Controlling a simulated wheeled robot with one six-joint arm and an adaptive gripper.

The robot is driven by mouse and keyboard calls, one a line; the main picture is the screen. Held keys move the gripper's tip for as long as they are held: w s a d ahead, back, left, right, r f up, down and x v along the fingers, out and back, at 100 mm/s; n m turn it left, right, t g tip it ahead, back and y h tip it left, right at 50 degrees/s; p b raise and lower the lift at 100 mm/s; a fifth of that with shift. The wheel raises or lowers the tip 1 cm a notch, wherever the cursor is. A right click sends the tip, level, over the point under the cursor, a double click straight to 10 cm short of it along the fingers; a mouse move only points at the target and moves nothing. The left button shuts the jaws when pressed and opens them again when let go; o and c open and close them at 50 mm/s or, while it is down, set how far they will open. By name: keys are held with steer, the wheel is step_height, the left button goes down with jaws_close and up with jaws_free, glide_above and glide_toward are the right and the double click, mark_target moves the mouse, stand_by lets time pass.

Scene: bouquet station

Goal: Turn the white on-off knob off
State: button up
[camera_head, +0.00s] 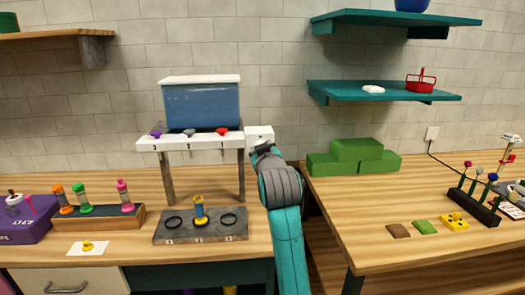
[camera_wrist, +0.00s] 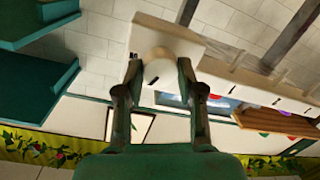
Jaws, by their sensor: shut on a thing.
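The white on-off knob (camera_wrist: 158,72) is between my fingertips in the wrist view, with a short dark mark on its face. It sits on a white panel (camera_wrist: 165,36) at the end of the dispenser's white rail. In the head view the panel (camera_head: 260,132) shows just above my gripper (camera_head: 262,150), which hides the knob there. My gripper (camera_wrist: 160,76) is shut on the knob, one finger on each side. I cannot tell the knob's set position from the mark alone.
A blue tank (camera_head: 202,105) stands on the white rail (camera_head: 185,143), which carries purple, grey and red knobs. Below is a grey base (camera_head: 200,238) with a yellow-and-blue piece and dark rings. Green blocks (camera_head: 355,158) and teal shelves (camera_head: 385,93) are on the right.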

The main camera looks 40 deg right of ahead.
steer(key=n, duration=0.4)
steer(key=shift+n, duration=0.3)
stand_by(0.3)
steer(key=o, duration=1.1)
steer(key=shift+o, duration=0.2)
steer(key=shift+a, duration=0.1)
steer(key=v, duration=1.2)
steer(key=shift+w, duration=0.15)
steer(key=shift+a, duration=0.15)
